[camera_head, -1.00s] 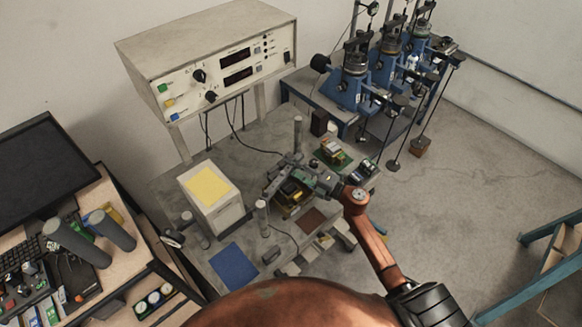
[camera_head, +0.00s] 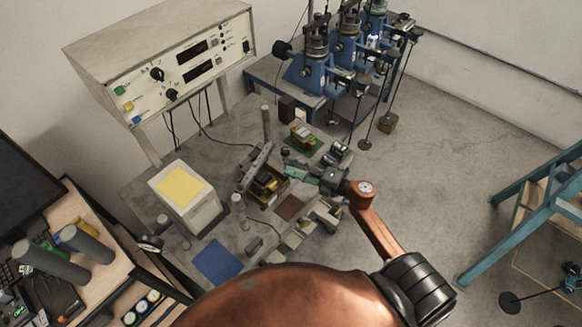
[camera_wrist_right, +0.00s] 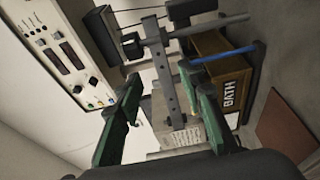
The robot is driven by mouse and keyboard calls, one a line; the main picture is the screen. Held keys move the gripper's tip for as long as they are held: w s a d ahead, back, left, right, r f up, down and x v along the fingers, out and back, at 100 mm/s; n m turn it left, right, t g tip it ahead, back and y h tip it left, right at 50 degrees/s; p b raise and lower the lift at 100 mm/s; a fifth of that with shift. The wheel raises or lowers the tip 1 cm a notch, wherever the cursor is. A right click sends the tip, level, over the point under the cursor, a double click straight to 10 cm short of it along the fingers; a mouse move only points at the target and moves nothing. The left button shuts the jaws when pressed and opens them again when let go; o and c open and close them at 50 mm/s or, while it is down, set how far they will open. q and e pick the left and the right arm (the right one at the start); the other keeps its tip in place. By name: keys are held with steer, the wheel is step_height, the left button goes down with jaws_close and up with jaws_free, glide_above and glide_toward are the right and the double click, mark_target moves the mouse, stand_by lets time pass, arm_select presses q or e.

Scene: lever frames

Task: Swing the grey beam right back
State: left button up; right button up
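The grey beam (camera_head: 256,168) lies slanted over the wooden box on the grey table in the head view. In the right wrist view the beam (camera_wrist_right: 169,75) is a bar with holes, with a grey rod crossing near its top end. My right gripper (camera_head: 288,163) is just right of the beam in the head view. In the wrist view its two green fingers (camera_wrist_right: 162,82) are spread apart, with the beam showing between and beyond them. Contact with the beam cannot be told. My left gripper is not in view.
Grey posts (camera_head: 266,122) rise nearby. A yellow-topped white box (camera_head: 205,211) stands left. A large instrument (camera_head: 160,65) and blue presses (camera_head: 315,73) stand behind.

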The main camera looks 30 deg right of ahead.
steer(key=shift+c, duration=0.9)
steer(key=n+b, duration=0.2)
steer(key=s+d+n+b, duration=0.1)
steer(key=n+b, duration=0.2)
steer(key=s+d+n+b, duration=0.1)
steer(key=n+b, duration=0.1)
steer(key=n, duration=0.1)
steer(key=shift+s+f+b, duration=0.1)
steer(key=shift+f+b, duration=0.15)
steer(key=shift+b, duration=0.05)
steer(key=c, duration=0.6)
steer(key=s+n+b, duration=0.1)
steer(key=n+b, duration=0.1)
steer(key=n, duration=0.1)
steer(key=s+d+n+b, duration=0.1)
steer(key=n+b, duration=0.3)
steer(key=n, duration=0.1)
steer(key=shift+s+d+n, duration=0.15)
steer(key=shift+s+n, duration=0.15)
steer(key=shift+s, duration=0.1)
jaws_close()
steer(key=n+p, duration=0.1)
steer(key=p, duration=0.1)
glide_toward(265, 159)
steer(key=x, duration=0.7)
steer(key=shift+d+f, duration=0.1)
steer(key=shift+f, duration=0.1)
